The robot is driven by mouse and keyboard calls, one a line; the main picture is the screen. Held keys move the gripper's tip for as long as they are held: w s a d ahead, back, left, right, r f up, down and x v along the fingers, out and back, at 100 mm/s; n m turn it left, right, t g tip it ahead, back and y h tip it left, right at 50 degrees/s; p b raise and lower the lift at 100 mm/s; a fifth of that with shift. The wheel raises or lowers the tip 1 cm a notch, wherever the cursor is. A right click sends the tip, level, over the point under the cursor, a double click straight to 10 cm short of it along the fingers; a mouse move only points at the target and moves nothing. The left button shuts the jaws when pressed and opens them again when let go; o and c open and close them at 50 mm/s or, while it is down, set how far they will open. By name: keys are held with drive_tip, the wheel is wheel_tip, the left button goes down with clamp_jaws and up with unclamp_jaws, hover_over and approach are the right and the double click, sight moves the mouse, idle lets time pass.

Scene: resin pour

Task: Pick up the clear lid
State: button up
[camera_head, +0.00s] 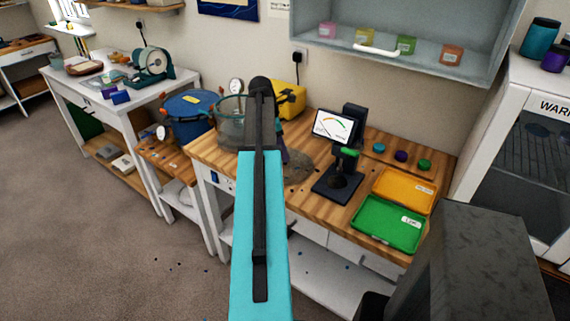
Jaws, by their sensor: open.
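A clear, round, see-through vessel (230,128) stands at the left end of the wooden workbench, partly behind my raised arm. A gauge with a white face (237,87) shows at its top. I cannot tell the clear lid apart from this see-through vessel. My arm rises through the middle of the view and covers part of the bench. My gripper is hidden behind the arm, so its place relative to the lid does not show.
On the wooden bench (325,205) are a dark stand with a dial screen (333,127), an orange tray (404,190), a green tray (387,224) and small coloured caps. A blue pot (188,118) stands left. Floor at left is open.

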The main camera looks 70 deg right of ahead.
drive_tip(key=shift+x, duration=1.15)
clamp_jaws()
